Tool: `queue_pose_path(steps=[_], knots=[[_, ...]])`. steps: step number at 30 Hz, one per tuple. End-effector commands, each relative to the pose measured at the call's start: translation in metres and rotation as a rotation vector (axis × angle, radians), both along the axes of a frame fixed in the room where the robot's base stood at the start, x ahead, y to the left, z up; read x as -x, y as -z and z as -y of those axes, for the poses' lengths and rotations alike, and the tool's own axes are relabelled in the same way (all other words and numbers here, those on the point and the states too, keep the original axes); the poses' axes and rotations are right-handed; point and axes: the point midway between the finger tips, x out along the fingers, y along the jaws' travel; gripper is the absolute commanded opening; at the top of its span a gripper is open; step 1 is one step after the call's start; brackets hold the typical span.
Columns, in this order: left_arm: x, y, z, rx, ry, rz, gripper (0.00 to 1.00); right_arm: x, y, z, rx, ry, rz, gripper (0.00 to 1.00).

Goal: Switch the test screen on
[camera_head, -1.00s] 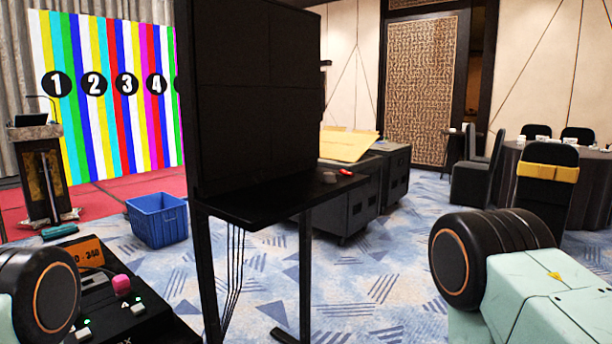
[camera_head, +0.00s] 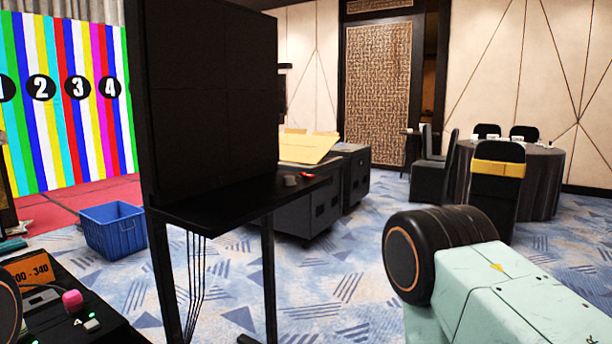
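A dark panel (camera_head: 212,95) stands on a black stand with a shelf (camera_head: 240,200) in front of me; its face is black and unlit. A large screen (camera_head: 75,130) with coloured bars and the numbers 1 to 4 shows at the far left, cut off by the frame edge. At the lower left is a black control box (camera_head: 110,325) with an orange label (camera_head: 30,270), a pink knob (camera_head: 72,300) and a small button (camera_head: 92,325) near the number 4. I cannot tell which is the test screen. Neither gripper shows; only parts of my arms do.
A blue crate (camera_head: 113,230) stands on the patterned carpet left of the stand. Black wheeled cases (camera_head: 310,212) stand behind it, with a tan board (camera_head: 305,148) on top. A round table (camera_head: 540,185) with chairs is at the right. Carpet between stand and table is open.

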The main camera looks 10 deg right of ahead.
Motion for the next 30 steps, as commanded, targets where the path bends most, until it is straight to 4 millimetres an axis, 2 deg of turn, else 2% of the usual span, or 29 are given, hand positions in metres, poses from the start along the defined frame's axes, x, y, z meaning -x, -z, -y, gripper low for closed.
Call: queue_pose_path(steps=[2, 23, 30], knots=[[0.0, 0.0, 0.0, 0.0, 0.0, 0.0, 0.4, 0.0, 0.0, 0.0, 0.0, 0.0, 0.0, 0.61], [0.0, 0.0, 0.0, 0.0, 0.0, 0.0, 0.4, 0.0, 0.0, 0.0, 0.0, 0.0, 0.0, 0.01], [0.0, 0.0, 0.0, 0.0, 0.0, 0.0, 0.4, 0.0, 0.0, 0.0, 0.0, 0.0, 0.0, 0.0]])
